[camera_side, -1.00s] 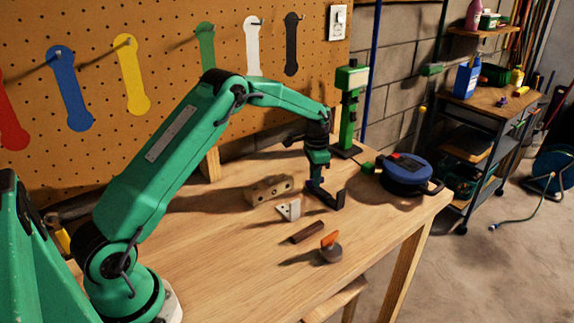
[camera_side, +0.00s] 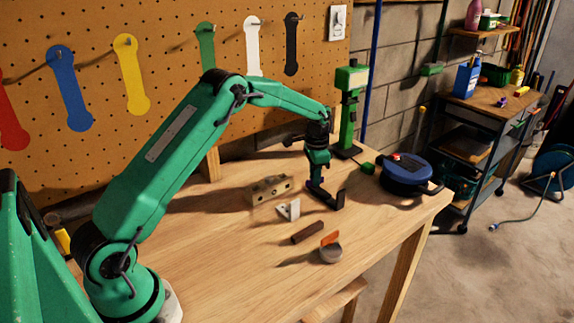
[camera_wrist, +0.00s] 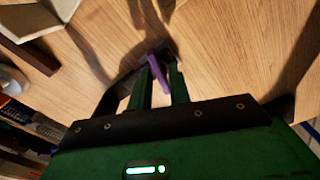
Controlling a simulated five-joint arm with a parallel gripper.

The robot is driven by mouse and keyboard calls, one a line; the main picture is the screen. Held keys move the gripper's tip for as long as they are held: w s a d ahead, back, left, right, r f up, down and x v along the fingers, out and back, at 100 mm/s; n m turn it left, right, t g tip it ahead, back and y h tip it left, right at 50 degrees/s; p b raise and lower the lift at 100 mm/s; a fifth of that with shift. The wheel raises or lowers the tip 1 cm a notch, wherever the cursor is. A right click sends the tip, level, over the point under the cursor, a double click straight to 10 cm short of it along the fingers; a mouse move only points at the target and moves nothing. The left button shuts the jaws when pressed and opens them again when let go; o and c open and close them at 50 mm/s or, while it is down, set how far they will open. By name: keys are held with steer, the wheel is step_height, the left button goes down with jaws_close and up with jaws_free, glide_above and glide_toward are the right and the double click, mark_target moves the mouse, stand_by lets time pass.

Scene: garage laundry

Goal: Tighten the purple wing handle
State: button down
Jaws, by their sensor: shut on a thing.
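The purple wing handle (camera_wrist: 158,72) shows in the wrist view as a short purple bar between my fingertips. My gripper (camera_wrist: 162,74) is shut on it, with one green finger on each side. In the side view my gripper (camera_side: 316,184) points down at the right part of the bench, beside a dark L-shaped piece (camera_side: 336,201). The handle is hidden by the fingers there. What the handle is mounted on is mostly hidden in both views.
Near my gripper on the bench (camera_side: 220,260) are a pale drilled block (camera_side: 270,189), a white angle bracket (camera_side: 289,209), a dark brown bar (camera_side: 307,233) and an orange wing handle on a grey round base (camera_side: 330,248). A blue reel (camera_side: 405,178) and green post (camera_side: 350,105) stand behind.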

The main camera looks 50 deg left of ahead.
steer(key=shift+w+r, duration=0.1)
steer(key=shift+r, duration=0.05)
stand_by(0.3)
steer(key=c, duration=1.5)
jaws_free()
steer(key=shift+c, duration=0.2)
steer(key=shift+r, duration=3.85)
